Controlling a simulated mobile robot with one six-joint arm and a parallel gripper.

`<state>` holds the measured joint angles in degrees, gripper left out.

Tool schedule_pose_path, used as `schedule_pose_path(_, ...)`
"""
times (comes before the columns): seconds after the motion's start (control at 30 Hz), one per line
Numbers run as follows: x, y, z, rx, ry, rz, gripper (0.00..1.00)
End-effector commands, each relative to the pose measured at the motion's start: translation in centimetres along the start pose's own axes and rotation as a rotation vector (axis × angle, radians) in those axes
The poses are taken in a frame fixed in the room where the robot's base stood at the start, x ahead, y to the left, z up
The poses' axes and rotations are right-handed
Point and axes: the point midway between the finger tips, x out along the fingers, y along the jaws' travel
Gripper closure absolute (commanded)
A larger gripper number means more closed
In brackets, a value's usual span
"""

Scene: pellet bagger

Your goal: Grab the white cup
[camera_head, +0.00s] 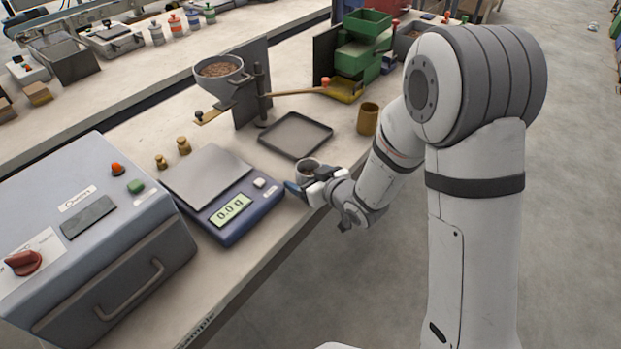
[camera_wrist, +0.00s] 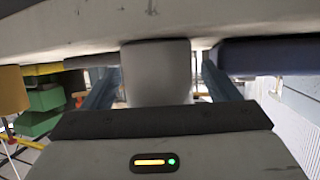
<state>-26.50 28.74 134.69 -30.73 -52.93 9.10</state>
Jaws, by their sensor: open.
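The white cup (camera_head: 307,166) stands upright near the front edge of the bench, between the scale and the brass-coloured cup; dark contents show at its mouth. In the wrist view the white cup (camera_wrist: 156,70) appears upside down, between the two blue-grey fingers. My gripper (camera_head: 306,186) is low at the bench edge, open, with its fingers on either side of the cup. In the wrist view a narrow gap shows between the cup and each finger of my gripper (camera_wrist: 158,88). The gripper partly hides the cup's lower part in the head view.
The blue scale (camera_head: 239,220), reading 0.0 g, stands close left of the gripper. A dark tray (camera_head: 295,135) lies behind the cup. A brass-coloured cup (camera_head: 368,118) stands to the right. A funnel stand (camera_head: 259,95) and green hopper (camera_head: 358,50) are farther back.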

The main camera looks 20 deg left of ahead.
Motion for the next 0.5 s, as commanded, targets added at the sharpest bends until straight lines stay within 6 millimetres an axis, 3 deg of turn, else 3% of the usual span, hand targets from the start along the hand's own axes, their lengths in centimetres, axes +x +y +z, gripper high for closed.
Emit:
schedule_pose_path(0.3,0.52,0.05,0.02,0.000,0.000,0.002,0.19)
schedule_pose_path(0.5,0.50,0.07,0.03,0.000,-0.001,0.002,0.36)
